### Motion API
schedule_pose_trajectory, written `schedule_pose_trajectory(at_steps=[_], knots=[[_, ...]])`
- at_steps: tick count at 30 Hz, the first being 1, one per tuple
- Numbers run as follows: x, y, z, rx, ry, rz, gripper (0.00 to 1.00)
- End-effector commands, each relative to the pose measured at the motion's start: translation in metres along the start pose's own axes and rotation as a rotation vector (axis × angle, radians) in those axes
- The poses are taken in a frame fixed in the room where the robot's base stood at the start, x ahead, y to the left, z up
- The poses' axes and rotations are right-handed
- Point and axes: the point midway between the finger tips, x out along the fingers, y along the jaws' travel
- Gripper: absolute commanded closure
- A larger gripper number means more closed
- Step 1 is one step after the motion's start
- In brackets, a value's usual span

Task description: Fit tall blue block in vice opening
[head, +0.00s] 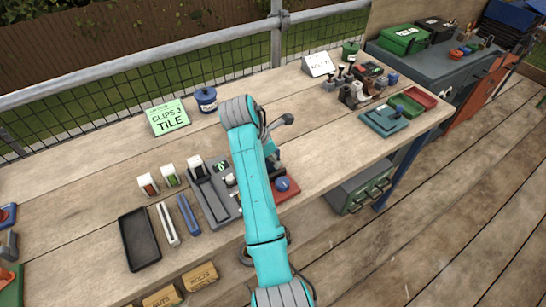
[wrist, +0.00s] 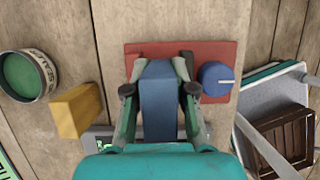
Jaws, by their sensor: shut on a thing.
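In the wrist view a tall blue block (wrist: 158,100) stands between the two fingers of my gripper (wrist: 160,89), which is shut on it. The block is over a red base plate (wrist: 215,52), which carries a round blue knob (wrist: 216,78) just right of the gripper. I take this red piece to be the vice; its opening is hidden by the block and fingers. I cannot tell whether the block is in the opening or above it. In the head view my arm hides the gripper and the block; the red plate (head: 290,193) and blue knob (head: 282,184) show beside the arm.
A yellow block (wrist: 77,112) and a green sealer tin (wrist: 28,75) are left in the wrist view. A brown crate (wrist: 286,132) is at right. A black tray (head: 139,239) and blue bar (head: 188,213) lie on the bench left of my arm.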

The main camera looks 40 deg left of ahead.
Motion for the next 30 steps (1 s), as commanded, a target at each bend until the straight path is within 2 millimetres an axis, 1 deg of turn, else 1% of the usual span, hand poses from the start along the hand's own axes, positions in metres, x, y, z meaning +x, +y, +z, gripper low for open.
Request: schedule_pose_trajectory(at_steps=[30], knots=[[0.0077, -0.0004, -0.0044, -0.004, 0.003, -0.002, 1.0]])
